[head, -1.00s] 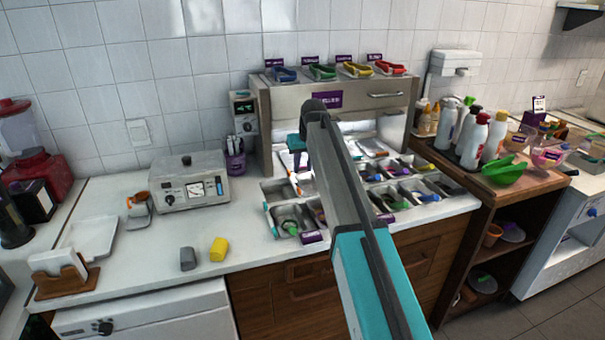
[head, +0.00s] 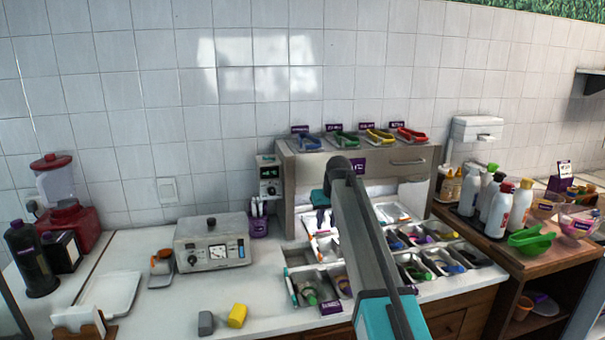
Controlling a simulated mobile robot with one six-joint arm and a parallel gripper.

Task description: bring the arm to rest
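My arm (head: 375,245) reaches up from the bottom of the head view, over the topping station. My gripper (head: 320,216) shows small and partly hidden at the far end of the arm, in front of the station's lit opening, above the metal trays. Its fingers are too small to tell open from shut. I see nothing clearly held in it.
Metal topping trays (head: 330,284) with scoops lie below and right of the arm. Colored tongs (head: 378,136) lie on the station's top. A metal appliance (head: 213,243) stands left, with a yellow block (head: 237,316) before it. Bottles (head: 501,209) stand right.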

